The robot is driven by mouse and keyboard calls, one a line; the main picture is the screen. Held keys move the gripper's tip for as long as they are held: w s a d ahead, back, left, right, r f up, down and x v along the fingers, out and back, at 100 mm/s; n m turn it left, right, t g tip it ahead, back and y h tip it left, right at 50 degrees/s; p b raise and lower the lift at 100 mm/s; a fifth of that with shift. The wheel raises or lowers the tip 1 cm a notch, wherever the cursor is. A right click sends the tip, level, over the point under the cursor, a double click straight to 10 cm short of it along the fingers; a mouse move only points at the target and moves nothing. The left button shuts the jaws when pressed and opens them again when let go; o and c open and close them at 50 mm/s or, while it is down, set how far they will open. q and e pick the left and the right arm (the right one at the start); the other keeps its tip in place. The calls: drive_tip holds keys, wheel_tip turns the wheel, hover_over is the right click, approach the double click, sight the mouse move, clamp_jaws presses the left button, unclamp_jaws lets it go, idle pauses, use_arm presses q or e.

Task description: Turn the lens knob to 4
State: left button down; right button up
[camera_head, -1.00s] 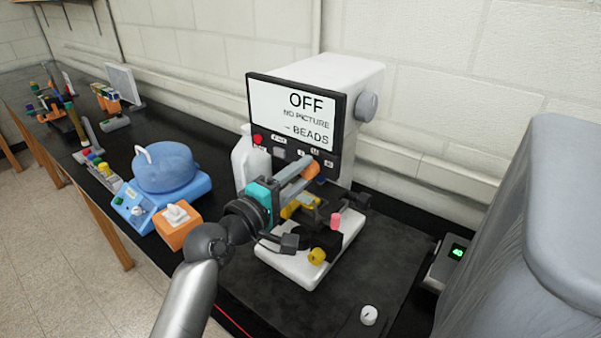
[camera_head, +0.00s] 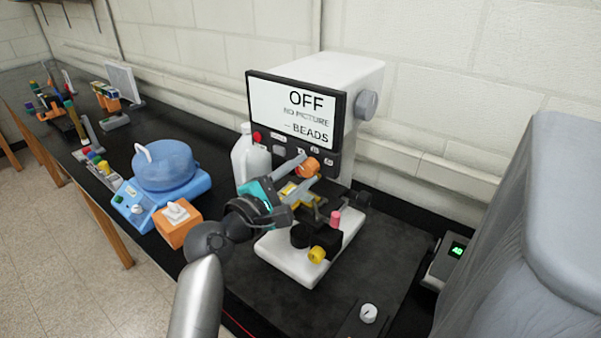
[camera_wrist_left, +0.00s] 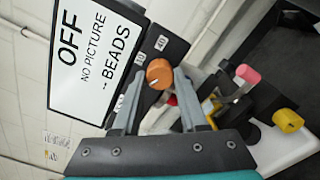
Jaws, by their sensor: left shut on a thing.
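The lens knob (camera_head: 308,167) is a round orange knob on the front of the white microscope (camera_head: 345,78), below its screen. In the left wrist view the orange knob (camera_wrist_left: 159,72) sits between my fingertips, with a small pale mark on its face. A label reading 40 stands beside it; other labels are partly hidden or too small to read. My left gripper (camera_head: 302,177) is shut on the knob, one finger on each side. The screen (camera_head: 295,112) reads OFF, NO PICTURE, BEADS. My right gripper is out of view.
A yellow knob (camera_head: 317,255) and a pink knob (camera_head: 334,219) are close to my wrist on the microscope's lower part. A white bottle (camera_head: 250,158) stands to the left, with an orange box (camera_head: 178,222) nearer. The dark mat at front right is mostly clear.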

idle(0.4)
use_arm(q)
drive_tip(key=shift+c, duration=2.2)
unclamp_jaws()
drive_tip(key=b+v, duration=0.2)
drive_tip(key=v, duration=1.3)
drive_tip(key=shift+b, duration=0.3)
drive_tip(key=shift+s, duration=0.1)
